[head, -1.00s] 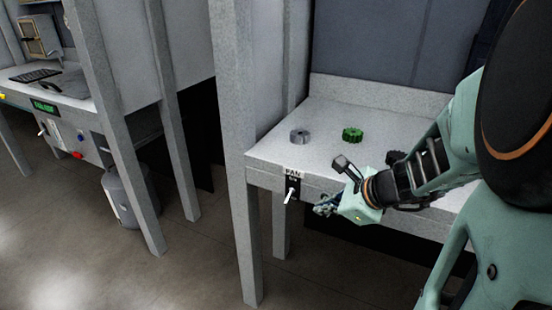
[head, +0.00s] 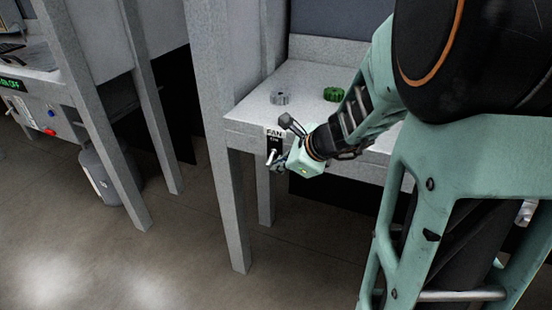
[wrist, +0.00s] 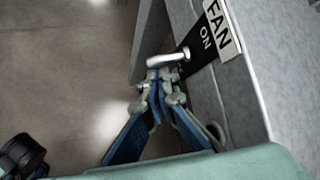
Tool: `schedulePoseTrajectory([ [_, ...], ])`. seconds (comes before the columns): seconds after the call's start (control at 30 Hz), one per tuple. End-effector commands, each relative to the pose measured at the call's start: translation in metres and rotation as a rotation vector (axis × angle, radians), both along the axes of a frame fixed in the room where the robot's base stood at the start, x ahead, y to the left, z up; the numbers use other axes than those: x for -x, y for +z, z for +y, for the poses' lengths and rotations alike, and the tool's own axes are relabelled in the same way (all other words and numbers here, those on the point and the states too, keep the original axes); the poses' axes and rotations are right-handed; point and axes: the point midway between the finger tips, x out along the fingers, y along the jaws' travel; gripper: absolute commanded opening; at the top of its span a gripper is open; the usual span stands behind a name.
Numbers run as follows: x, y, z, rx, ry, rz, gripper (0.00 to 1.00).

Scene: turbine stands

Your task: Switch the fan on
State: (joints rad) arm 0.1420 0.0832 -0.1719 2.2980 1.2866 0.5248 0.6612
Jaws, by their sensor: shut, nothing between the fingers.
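The fan switch (head: 271,157) is a small pale metal lever on a black plate below a white FAN label (head: 275,133), on the table's front edge. It appears tilted down and outward, away from the ON mark. In the wrist view the lever (wrist: 168,59) sticks out from the plate beside ON. My gripper (head: 280,165) is shut and empty, just right of the lever in the head view. In the wrist view my gripper's fingertips (wrist: 157,76) are together right beside the lever; whether they touch it I cannot tell.
A table leg (head: 216,130) stands left of the switch. At far left, a green display (head: 12,86) reads OFF above other controls. A grey bin (head: 108,175) stands on the floor.

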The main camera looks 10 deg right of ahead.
Motion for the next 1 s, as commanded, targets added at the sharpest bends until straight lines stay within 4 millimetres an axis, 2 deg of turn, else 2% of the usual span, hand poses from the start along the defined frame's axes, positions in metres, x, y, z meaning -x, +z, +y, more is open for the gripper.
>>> schedulePoseTrajectory([
  [1.0, 0.0011, 0.0061, 0.0000, -0.061, 0.000, 0.086, 0.00],
])
